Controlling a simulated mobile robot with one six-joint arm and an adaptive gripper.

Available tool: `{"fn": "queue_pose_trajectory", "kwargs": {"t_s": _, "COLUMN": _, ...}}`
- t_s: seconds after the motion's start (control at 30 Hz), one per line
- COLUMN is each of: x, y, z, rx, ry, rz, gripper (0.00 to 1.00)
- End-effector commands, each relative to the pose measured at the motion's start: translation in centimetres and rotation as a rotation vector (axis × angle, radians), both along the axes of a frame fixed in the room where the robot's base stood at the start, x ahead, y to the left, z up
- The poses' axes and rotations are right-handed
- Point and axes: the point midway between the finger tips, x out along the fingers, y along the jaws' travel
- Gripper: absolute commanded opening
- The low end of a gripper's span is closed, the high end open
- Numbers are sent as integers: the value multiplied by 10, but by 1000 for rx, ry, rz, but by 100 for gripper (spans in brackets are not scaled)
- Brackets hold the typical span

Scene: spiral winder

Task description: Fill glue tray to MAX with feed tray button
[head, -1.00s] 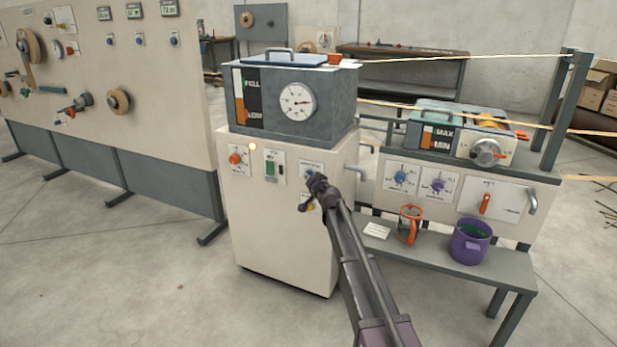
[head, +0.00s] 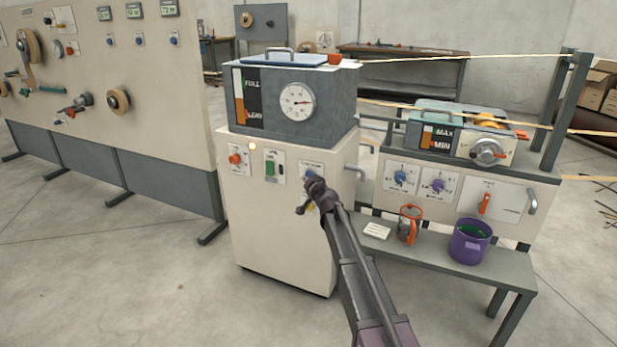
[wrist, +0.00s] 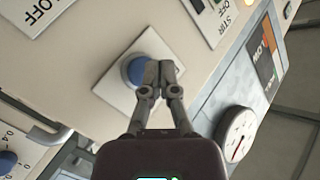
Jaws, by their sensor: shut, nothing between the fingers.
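The blue button (head: 311,177) is on a white plate on the front of the cream cabinet (head: 275,245). It also shows in the wrist view (wrist: 133,71), partly covered by my fingertips. My gripper (head: 309,187) is shut and empty. In the wrist view its fingertips (wrist: 159,68) are at the right side of the button; I cannot tell whether they press it. The glue tray (head: 412,143) stands on the right-hand unit. Its MAX/MIN gauge (head: 428,137) shows an orange strip, too small to read the exact level.
A grey tank (head: 335,120) with a FULL gauge and round dial tops the cabinet. A low bench (head: 435,255) at right holds a purple pot (head: 470,248) and an orange-handled cup (head: 408,228). A large panel (head: 160,70) stands at left. The floor in front is clear.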

Motion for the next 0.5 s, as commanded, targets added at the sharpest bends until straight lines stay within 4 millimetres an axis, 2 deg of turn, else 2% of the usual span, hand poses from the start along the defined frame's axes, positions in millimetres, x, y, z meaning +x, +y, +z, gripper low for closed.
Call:
{"fn": "queue_pose_trajectory", "kwargs": {"t_s": 0.23, "x": -5, "y": 2, "z": 0, "rx": -1, "ry": 0, "rz": 0, "gripper": 0}}
{"fn": "queue_pose_trajectory", "kwargs": {"t_s": 0.5, "x": -23, "y": 7, "z": 0, "rx": 0, "ry": 0, "rz": 0, "gripper": 0}}
